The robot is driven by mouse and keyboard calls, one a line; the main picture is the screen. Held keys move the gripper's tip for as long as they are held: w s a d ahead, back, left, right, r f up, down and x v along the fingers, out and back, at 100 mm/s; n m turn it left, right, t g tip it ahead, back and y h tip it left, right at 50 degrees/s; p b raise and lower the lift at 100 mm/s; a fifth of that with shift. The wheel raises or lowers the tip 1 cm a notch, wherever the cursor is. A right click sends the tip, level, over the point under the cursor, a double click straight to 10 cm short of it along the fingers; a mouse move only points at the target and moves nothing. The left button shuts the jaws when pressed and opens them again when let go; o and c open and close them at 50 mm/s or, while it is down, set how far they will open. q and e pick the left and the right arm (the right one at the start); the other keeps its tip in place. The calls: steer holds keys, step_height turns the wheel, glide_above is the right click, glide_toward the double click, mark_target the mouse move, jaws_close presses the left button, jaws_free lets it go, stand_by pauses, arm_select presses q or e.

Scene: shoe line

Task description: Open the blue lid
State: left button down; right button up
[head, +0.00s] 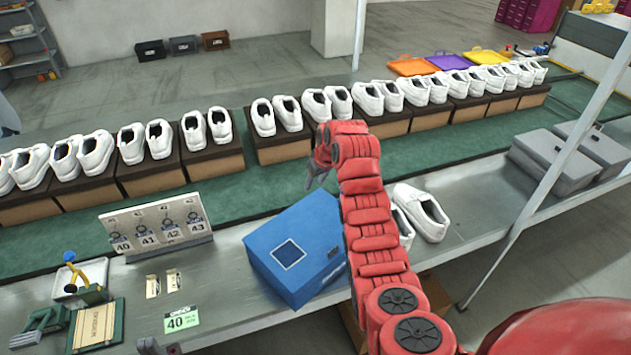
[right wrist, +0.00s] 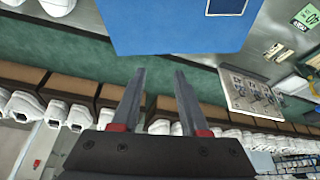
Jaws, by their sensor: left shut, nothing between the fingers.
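The blue box (head: 275,232) sits on the grey table with its blue lid (head: 312,222) shut on top; a pale-outlined square marks the lid. My arm hides part of its right side. The box also fills the top of the right wrist view (right wrist: 170,28). My right gripper (head: 316,181) is beyond the box's far edge in the head view. In the right wrist view its two fingers (right wrist: 159,73) are apart and empty, with the tips just short of the blue face; I see no contact. My left gripper (head: 160,347) barely shows at the bottom edge, shut and empty.
White shoes (head: 422,212) lie right of the box, partly behind my arm. A size board (head: 155,228) with hanging tags and a green 40 card (head: 181,320) are to the left. Shoes on brown boxes line the green belt (head: 270,182) behind. Grey cases (head: 553,160) stand at right.

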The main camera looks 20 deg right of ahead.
steer(key=o, duration=0.6)
steer(key=shift+p+v, duration=2.7)
steer(key=shift+v, duration=6)
